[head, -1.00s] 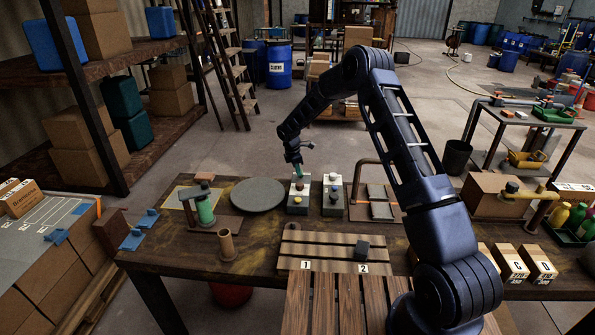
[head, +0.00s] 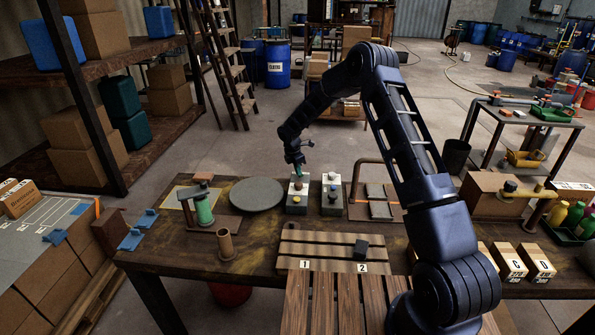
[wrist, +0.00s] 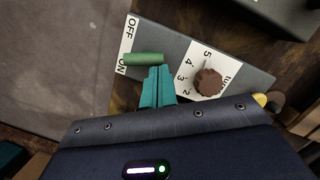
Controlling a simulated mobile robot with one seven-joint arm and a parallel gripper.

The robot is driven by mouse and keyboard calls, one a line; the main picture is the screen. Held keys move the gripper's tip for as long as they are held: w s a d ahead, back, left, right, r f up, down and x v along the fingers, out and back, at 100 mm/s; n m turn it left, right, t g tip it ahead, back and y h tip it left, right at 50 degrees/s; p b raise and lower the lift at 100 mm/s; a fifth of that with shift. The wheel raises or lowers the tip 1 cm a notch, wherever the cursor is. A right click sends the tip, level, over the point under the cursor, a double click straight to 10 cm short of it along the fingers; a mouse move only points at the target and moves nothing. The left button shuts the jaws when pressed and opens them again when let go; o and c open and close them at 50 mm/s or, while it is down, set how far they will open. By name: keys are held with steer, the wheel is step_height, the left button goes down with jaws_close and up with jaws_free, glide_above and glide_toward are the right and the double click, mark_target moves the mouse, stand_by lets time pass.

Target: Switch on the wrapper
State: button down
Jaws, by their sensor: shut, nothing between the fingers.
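A grey control box (head: 297,203) stands on the workbench, under my gripper (head: 298,172). In the wrist view its panel (wrist: 178,48) carries a green lever (wrist: 143,59) beside an OFF/ON label strip (wrist: 127,45). The lever lies nearer the ON end. A brown knob (wrist: 209,82) sits on a numbered dial to its right. My teal fingers (wrist: 158,72) are shut and empty, right beside the lever; I cannot tell whether they touch it. A round grey turntable (head: 257,194) and a post with a green roll (head: 204,210) stand left of the box.
A second, similar control box (head: 332,196) stands close on the right, with a bent-pipe fixture (head: 374,205) beyond it. A short brown cylinder (head: 225,244) stands front left.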

steer(key=shift+s+d+n, duration=0.1)
steer(key=shift+d+n, duration=0.15)
steer(key=shift+n, duration=0.35)
stand_by(0.5)
stand_by(0.4)
steer(key=shift+w+d, duration=0.15)
steer(key=shift+w, duration=0.75)
steer(key=s+a+r, duration=0.2)
steer(key=shift+s+a+r, duration=0.15)
steer(key=shift+a+r, duration=0.05)
steer(key=shift+a, duration=0.2)
step_height(320, 180, up, 10)
steer(key=s+a, duration=0.1)
steer(key=shift+s+a, duration=0.15)
steer(key=shift+a, duration=0.1)
